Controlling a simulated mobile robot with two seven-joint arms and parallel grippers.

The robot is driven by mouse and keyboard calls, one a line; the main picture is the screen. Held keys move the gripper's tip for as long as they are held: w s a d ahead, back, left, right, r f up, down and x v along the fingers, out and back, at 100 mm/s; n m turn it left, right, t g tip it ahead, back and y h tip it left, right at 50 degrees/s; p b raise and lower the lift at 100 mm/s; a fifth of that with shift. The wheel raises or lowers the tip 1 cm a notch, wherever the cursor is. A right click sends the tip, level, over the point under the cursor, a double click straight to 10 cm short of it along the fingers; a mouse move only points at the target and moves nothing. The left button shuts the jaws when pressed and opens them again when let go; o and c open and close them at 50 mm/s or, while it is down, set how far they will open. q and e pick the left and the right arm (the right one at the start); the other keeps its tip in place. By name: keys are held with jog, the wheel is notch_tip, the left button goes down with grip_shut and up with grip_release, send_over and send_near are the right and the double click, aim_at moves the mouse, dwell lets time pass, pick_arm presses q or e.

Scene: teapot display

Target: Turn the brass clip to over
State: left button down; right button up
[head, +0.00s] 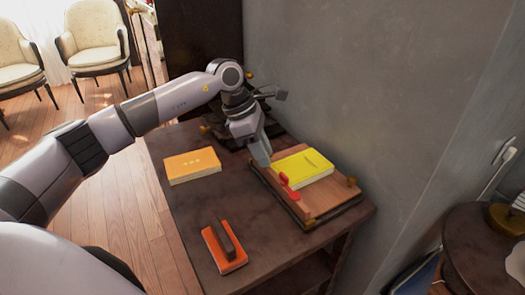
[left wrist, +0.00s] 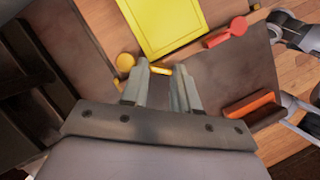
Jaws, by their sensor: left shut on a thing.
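The brass clip (left wrist: 160,71) is a short brass bar beside a round brass knob (left wrist: 125,62), at the edge of a wooden board, in the left wrist view. My left gripper (left wrist: 161,74) is shut on the clip, with the bar between its fingertips. In the head view my left gripper (head: 262,161) points down at the board's left end and hides the clip there. The wooden board (head: 325,202) carries a yellow book (head: 303,168). My right gripper is not seen.
A red piece (head: 288,186) lies on the board near the yellow book, and a brass knob (head: 351,181) is at its right corner. An orange-yellow book (head: 192,165) and an orange block with a dark bar (head: 225,248) lie on the dark table (head: 205,207). A grey wall stands behind.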

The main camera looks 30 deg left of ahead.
pick_arm(q)
jog(key=m, duration=0.1)
jog(key=m+g, duration=0.1)
jog(key=m, duration=0.2)
jog(key=shift+w+m+g, duration=0.25)
jog(key=shift+m+g, duration=0.05)
jog(key=shift+g, duration=0.1)
jog(key=m+g, duration=0.1)
jog(key=m, duration=0.1)
jog(key=m+g+b, duration=0.1)
jog(key=m, duration=0.2)
jog(key=shift+w+m, duration=0.2)
jog(key=shift+m, duration=0.1)
jog(key=shift+r+m, duration=0.1)
jog(key=shift+m, duration=0.2)
jog(key=c, duration=0.8)
grip_release()
jog(key=shift+c, duration=0.2)
jog(key=v, duration=0.7)
jog(key=shift+w+d, duration=0.1)
